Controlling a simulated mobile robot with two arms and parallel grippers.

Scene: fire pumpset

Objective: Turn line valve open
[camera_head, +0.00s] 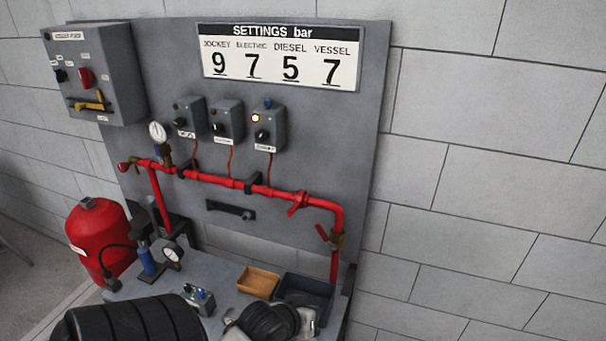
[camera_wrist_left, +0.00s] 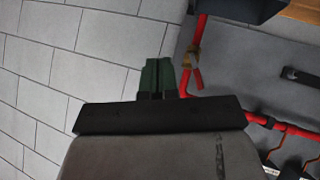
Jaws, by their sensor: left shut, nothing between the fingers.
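The likely line valve is a brass-coloured valve (camera_head: 338,240) on the vertical red pipe at the panel's right edge. Its short red lever (camera_head: 322,232) slants up and left, away from the pipe. In the left wrist view, which is upside down, the valve body (camera_wrist_left: 192,55) and red lever (camera_wrist_left: 198,79) show just right of my left gripper (camera_wrist_left: 158,66). The dark green fingers are together and empty. They look close beside the lever; I cannot tell whether they touch. No fingertips can be made out in the head view.
Another red valve (camera_head: 298,203) sits on the horizontal pipe. A dark tray (camera_head: 318,288) and a wooden tray (camera_head: 259,281) stand on the bench below. A settings board (camera_head: 280,57) and control boxes are above. The tiled wall (camera_head: 470,190) to the right is clear.

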